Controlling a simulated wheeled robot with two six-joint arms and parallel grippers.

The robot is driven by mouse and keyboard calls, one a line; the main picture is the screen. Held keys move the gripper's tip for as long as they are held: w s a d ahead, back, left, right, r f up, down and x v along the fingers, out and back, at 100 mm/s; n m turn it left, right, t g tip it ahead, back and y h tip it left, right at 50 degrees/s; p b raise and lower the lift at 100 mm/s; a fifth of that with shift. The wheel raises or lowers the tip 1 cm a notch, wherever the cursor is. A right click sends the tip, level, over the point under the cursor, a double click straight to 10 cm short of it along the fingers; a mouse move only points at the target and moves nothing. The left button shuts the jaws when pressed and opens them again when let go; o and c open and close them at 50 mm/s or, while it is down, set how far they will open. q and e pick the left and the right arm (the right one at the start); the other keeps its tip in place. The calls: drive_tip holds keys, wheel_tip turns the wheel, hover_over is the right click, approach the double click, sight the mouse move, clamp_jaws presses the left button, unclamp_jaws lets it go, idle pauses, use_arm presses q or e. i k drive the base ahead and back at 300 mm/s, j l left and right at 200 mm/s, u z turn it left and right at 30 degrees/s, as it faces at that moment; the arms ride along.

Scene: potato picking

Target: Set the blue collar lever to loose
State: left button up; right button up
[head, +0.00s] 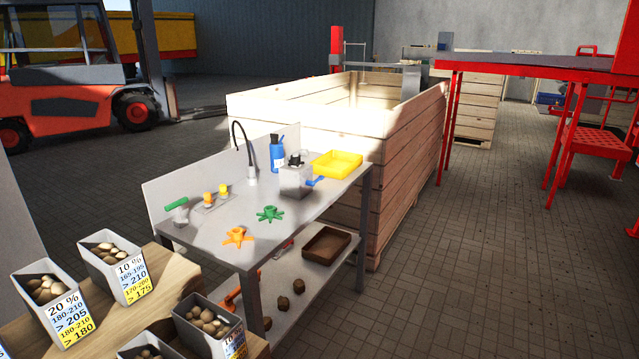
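A small blue lever (316,181) sticks out to the right from the grey block-shaped fixture (295,180) on the grey workbench. I take it for the blue collar lever; its collar is too small to make out. A black star-shaped part (295,159) sits on top of the fixture. I cannot tell from here whether the lever stands at loose or tight. Neither of my grippers shows in the head view.
The workbench (215,232) also carries a yellow tray (337,164), a blue bottle (277,155), green (270,214) and orange (237,236) star-shaped parts, and a green-handled tool (176,204). A wooden crate (405,150) stands behind. Potato bins (113,268) are at front left. The right floor is clear.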

sight(310, 182)
drive_tip(key=u, duration=0.4)
drive_tip(key=i+l+u, duration=0.2)
drive_tip(key=l, duration=0.15)
drive_tip(key=i+l+u, duration=0.25)
drive_tip(key=l, duration=0.15)
drive_tip(key=i+l+u, duration=0.2)
drive_tip(key=l, duration=0.15)
drive_tip(key=l+u, duration=0.2)
drive_tip(key=l, duration=0.25)
